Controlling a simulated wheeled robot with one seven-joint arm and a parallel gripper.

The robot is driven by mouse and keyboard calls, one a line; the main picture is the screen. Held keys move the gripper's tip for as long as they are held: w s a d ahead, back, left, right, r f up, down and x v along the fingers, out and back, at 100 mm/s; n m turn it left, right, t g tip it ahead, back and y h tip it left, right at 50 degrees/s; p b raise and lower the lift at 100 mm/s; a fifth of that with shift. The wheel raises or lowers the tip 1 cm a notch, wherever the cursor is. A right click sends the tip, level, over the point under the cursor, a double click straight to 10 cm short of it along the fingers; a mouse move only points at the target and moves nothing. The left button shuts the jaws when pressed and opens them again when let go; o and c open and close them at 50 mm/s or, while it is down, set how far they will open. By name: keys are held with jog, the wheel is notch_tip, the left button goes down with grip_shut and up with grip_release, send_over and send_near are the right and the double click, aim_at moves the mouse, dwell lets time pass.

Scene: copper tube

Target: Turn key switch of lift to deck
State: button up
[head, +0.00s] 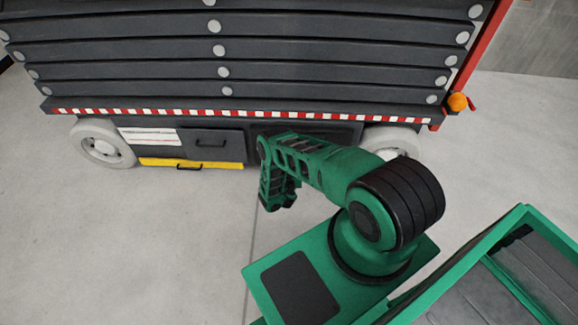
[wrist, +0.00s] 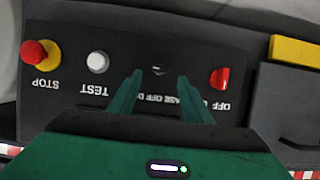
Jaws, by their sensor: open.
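The lift's dark control panel (wrist: 215,55) fills much of the wrist view, with its lettering upside down. The key switch (wrist: 158,71) is a small dark round fitting near the panel's middle. Its label is partly covered by my fingers, with parts of "BASE OFF D" readable. My gripper (wrist: 160,77) is open and empty, its two green fingertips on either side of the key switch in the picture. I cannot tell whether they touch the panel. The lift (head: 225,80) also shows in the head view, where my arm covers part of its base and my fingers cannot be made out.
A red STOP button (wrist: 37,53) and a white TEST button (wrist: 97,62) are left of the key switch. A red knob (wrist: 220,78) marked OFF sits close to my right finger. A yellow part (wrist: 295,51) is farther right. Open concrete floor (head: 150,235) lies before the lift.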

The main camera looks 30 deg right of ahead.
jog(key=shift+x, duration=1.85)
jog(key=shift+c, duration=0.3)
jog(key=c, duration=1)
jog(key=m+t+y, duration=0.1)
jog(key=m, duration=0.1)
jog(key=m+t+y, duration=0.1)
jog(key=m, duration=0.1)
jog(key=d+m, duration=0.1)
jog(key=m, duration=0.1)
jog(key=shift+s+f+t+y, duration=0.2)
jog(key=shift+s+t+y, duration=0.1)
jog(key=shift+t+y, duration=0.1)
